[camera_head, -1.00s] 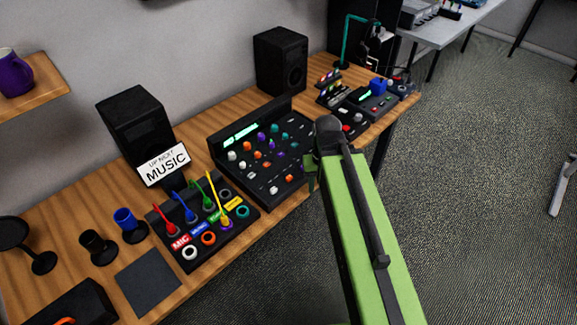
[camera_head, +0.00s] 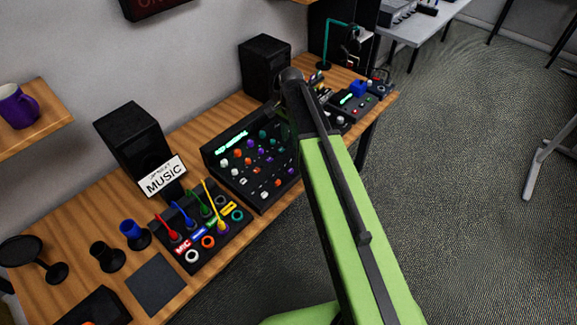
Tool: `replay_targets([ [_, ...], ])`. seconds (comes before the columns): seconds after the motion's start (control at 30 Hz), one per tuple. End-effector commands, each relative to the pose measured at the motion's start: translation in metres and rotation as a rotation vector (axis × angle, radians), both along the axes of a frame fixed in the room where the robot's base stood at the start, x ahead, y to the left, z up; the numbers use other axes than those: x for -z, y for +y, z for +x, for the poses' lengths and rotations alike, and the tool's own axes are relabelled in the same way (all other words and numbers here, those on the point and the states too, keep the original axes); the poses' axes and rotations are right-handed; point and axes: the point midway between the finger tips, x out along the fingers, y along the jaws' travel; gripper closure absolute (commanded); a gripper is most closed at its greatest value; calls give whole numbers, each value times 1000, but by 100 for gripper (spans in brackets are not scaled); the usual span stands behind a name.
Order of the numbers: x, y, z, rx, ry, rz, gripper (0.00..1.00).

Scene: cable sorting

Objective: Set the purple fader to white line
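The black mixer (camera_head: 211,160) stands on the wooden desk, with rows of coloured knobs and a lit green display. A small purple cap (camera_head: 291,171) near its front right edge looks like the purple fader. A white line beside it is too small to make out. My green arm reaches up from the bottom right, and its dark joint covers the mixer's back right corner. My gripper is not visible; it seems hidden behind the arm.
A cable box (camera_head: 203,262) with coloured plugs sits left of the mixer. Black speakers (camera_head: 133,145) and a MUSIC sign (camera_head: 162,177) stand behind. More small devices (camera_head: 357,101) lie at the desk's right end. The carpet (camera_head: 455,190) to the right is mostly clear.

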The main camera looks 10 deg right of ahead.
Motion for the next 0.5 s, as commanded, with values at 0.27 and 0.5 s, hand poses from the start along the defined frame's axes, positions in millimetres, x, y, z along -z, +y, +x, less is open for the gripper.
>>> replay_targets([
  [0.27,48,0,0,-1,0,0,64],
  [0.5,99,-1,0,-1,0,0,64],
])
